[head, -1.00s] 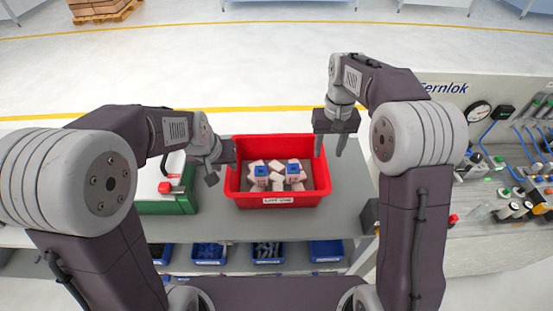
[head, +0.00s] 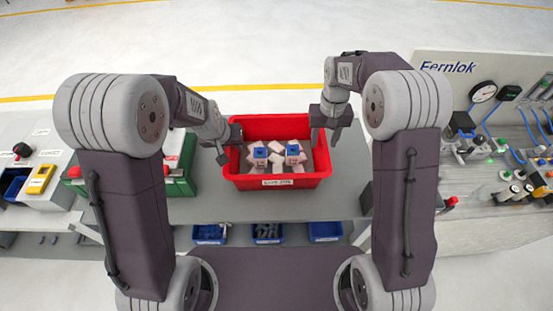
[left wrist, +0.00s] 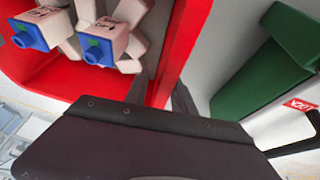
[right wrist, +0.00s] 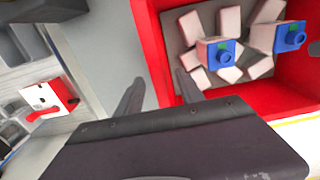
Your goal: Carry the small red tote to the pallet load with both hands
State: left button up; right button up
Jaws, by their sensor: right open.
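The small red tote (head: 278,183) stands on the grey bench, holding several pale blocks and two pale pieces with blue tops (head: 260,155). My left gripper (head: 229,146) is at its left wall. In the left wrist view one finger is inside the tote wall (left wrist: 190,45) and one outside, close to it; whether they press on it is unclear. My right gripper (head: 325,134) is open at the right wall. In the right wrist view its fingers (right wrist: 157,90) stand either side of the wall (right wrist: 150,45), with a gap. The pallet load is not in view now.
A green case (head: 182,185) stands just left of the tote. Blue bins (head: 267,232) sit below the bench front. A Fernlok panel (head: 470,75) with gauges and hoses is at the right. Open floor with a yellow line lies behind the bench.

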pick_arm(q)
jog(key=shift+x, duration=0.8)
pick_arm(e)
jog(key=shift+f, duration=0.8)
pick_arm(q)
grip_shut()
pick_arm(e)
jog(key=c, duration=0.8)
grip_shut()
pick_arm(q)
jog(key=shift+d+r, duration=0.1)
pick_arm(e)
jog(key=shift+a, duration=0.1)
jog(key=shift+a, duration=0.1)
pick_arm(q)
jog(key=shift+w+r, duration=0.1)
jog(key=shift+w, duration=0.05)
pick_arm(e)
jog(key=shift+r, duration=0.1)
